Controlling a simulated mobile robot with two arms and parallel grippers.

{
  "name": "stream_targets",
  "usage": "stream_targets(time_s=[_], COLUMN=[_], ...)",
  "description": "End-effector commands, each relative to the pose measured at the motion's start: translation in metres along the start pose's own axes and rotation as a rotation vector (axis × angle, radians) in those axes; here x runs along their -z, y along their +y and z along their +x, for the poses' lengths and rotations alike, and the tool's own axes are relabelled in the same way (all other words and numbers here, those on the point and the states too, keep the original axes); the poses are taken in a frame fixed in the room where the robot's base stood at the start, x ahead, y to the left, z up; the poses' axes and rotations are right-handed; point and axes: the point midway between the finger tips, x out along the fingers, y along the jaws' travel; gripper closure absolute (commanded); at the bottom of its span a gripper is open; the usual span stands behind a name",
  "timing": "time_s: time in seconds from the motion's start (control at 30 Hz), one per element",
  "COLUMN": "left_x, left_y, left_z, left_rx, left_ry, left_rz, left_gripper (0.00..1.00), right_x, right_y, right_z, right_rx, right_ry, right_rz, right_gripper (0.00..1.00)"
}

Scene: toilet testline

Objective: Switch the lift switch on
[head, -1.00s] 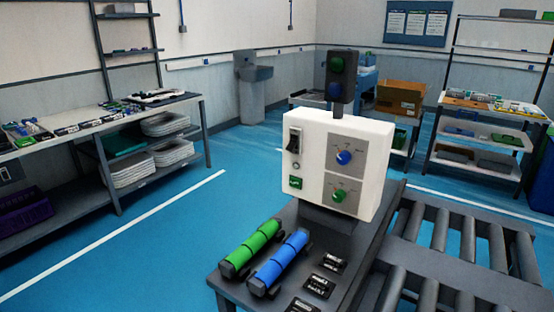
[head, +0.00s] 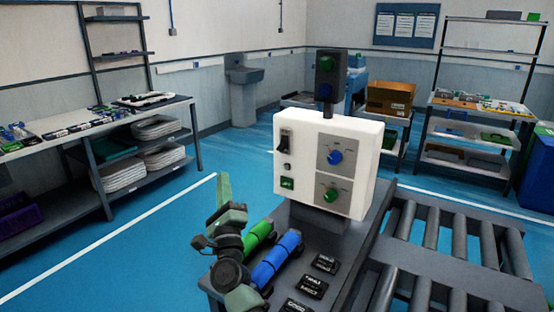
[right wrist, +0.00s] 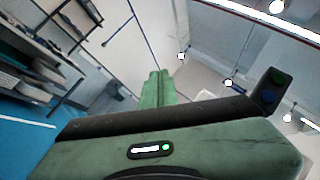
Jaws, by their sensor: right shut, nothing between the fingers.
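A white control box (head: 312,205) stands on a grey stand at the end of the roller conveyor. Its front has a black lever switch (head: 285,141) at upper left, a green label (head: 287,184) below it, a blue knob (head: 335,157) and a green knob (head: 330,196). No label on it is readable, so which control is the lift switch cannot be told. My right gripper (head: 223,188) is shut and empty, pointing up, left of the box and apart from it. Its green fingers (right wrist: 157,86) show shut in the right wrist view. My left gripper is out of view.
A two-lamp signal tower (head: 326,76) rises behind the box; it also shows in the right wrist view (right wrist: 270,91). Green (head: 257,236) and blue (head: 277,258) cylinders lie beside my right arm. The roller conveyor (head: 455,265) is at right. Open floor lies left.

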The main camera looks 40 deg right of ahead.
Motion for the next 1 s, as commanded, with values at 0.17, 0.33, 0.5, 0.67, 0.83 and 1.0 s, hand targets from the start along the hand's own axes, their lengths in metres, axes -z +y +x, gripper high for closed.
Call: stream_targets(time_s=[0.17,0.33,0.5,0.67,0.83,1.0], left_x=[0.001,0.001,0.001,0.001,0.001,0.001], left_y=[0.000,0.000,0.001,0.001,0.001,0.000], left_z=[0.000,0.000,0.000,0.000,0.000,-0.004], left_rx=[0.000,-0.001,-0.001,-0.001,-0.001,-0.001], left_ry=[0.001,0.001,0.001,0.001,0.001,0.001], left_rz=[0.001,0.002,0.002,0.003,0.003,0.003], left_gripper=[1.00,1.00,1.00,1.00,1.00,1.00], right_x=[0.045,0.076,0.088,0.091,0.091,0.091], right_y=[-0.027,-0.032,-0.030,-0.029,-0.030,-0.032], right_z=[0.033,0.034,0.028,0.027,0.027,0.029], right_rx=[0.233,0.396,0.477,0.495,0.494,0.493], right_ry=[0.295,0.511,0.621,0.642,0.640,0.639], right_rz=[0.356,0.576,0.670,0.688,0.685,0.684], right_gripper=[1.00,1.00,1.00,1.00,1.00,1.00])
